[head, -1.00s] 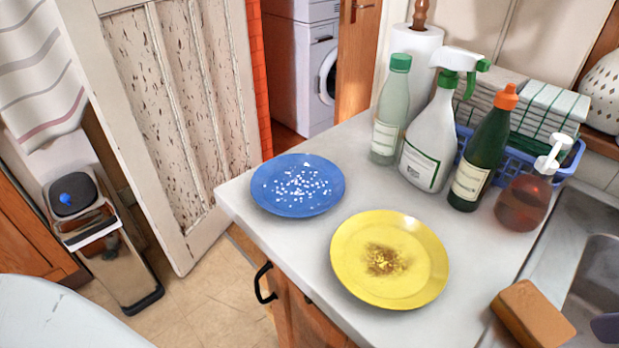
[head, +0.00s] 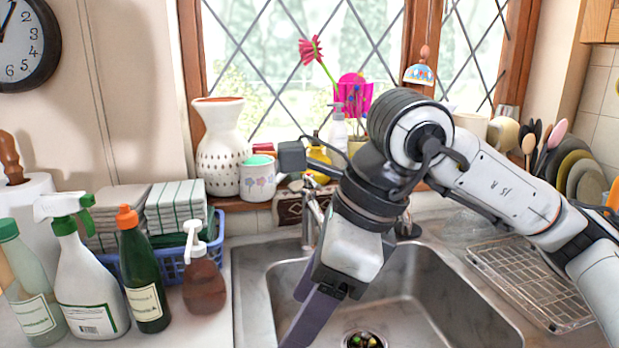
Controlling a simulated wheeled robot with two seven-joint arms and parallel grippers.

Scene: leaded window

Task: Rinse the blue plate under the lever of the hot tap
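The blue plate is outside the present head view. A metal tap (head: 312,222) stands at the back of the sink, partly hidden behind my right arm. Another metal fitting shows just right of my wrist (head: 407,228). I cannot tell which is the hot tap, and no lever shows clearly. My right gripper (head: 308,308) points down over the left part of the sink (head: 270,290), with purple-grey fingers. The fingers overlap and run towards the lower edge, so their opening is unclear. I see nothing held. My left gripper is out of view.
A spray bottle (head: 88,275), a green bottle (head: 145,270) and a soap dispenser (head: 204,280) stand left of the sink. A wire rack (head: 530,285) lies on the right. A vase (head: 220,150) and mug (head: 257,180) line the sill.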

